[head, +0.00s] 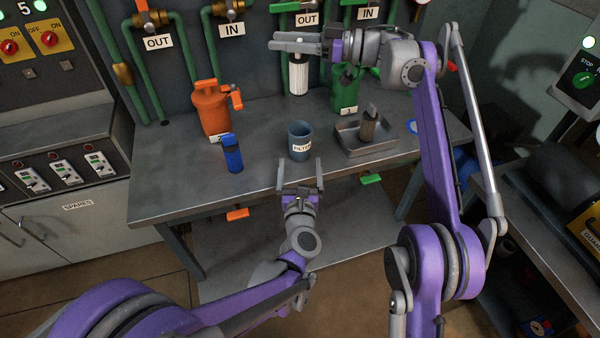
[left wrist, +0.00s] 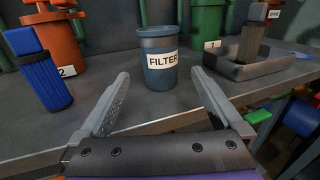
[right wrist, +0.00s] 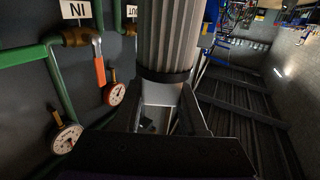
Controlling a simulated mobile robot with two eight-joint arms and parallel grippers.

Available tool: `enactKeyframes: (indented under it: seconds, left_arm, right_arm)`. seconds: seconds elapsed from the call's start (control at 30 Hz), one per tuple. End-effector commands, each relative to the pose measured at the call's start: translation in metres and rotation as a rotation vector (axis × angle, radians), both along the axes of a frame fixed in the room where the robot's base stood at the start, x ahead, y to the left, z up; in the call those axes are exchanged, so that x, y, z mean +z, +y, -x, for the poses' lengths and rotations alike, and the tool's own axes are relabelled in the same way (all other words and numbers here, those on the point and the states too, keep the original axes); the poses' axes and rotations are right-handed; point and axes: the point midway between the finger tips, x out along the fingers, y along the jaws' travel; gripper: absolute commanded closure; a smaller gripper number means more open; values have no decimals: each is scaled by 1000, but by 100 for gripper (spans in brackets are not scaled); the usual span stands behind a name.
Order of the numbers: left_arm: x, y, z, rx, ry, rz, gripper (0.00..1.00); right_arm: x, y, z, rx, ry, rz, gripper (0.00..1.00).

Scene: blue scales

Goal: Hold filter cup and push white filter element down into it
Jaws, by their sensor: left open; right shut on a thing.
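The filter cup (head: 300,141) is a blue-grey cup labelled FILTER, standing upright on the metal table. It also shows in the left wrist view (left wrist: 158,62). My left gripper (head: 300,172) is open and empty in front of the cup, with its fingers apart and pointing at it. My right gripper (head: 296,42) is shut on the white filter element (head: 299,78). The element hangs upright, well above the cup and apart from it. In the right wrist view the ribbed element (right wrist: 175,35) fills the upper middle, with a dark band at its end near the fingers.
An orange housing (head: 211,108) and a blue cartridge (head: 232,153) stand left of the cup. A tray (head: 345,140) holding a dirty grey element (head: 368,124) is on the right. A green housing (head: 344,92) stands behind. The table's front strip (head: 200,195) is clear.

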Motion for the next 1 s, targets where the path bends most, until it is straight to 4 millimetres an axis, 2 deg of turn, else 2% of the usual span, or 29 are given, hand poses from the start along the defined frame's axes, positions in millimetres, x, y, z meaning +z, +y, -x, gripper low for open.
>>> enactKeyframes:
  seconds: [0.3,0.5,0.7,0.93,1.0]
  left_arm:
    - [0,1,-62,2,0,-3,0]
    - [0,1,-87,0,0,-3,0]
    - [0,0,-95,0,0,-3,0]
    - [0,0,-95,-1,0,-4,0]
    - [0,0,-95,-1,0,-4,13]
  right_arm:
    - [0,0,0,0,0,0,100]
    - [0,0,0,0,0,0,100]
    - [0,0,0,0,0,0,100]
    - [0,0,0,0,0,0,100]
    - [0,0,0,0,0,0,100]
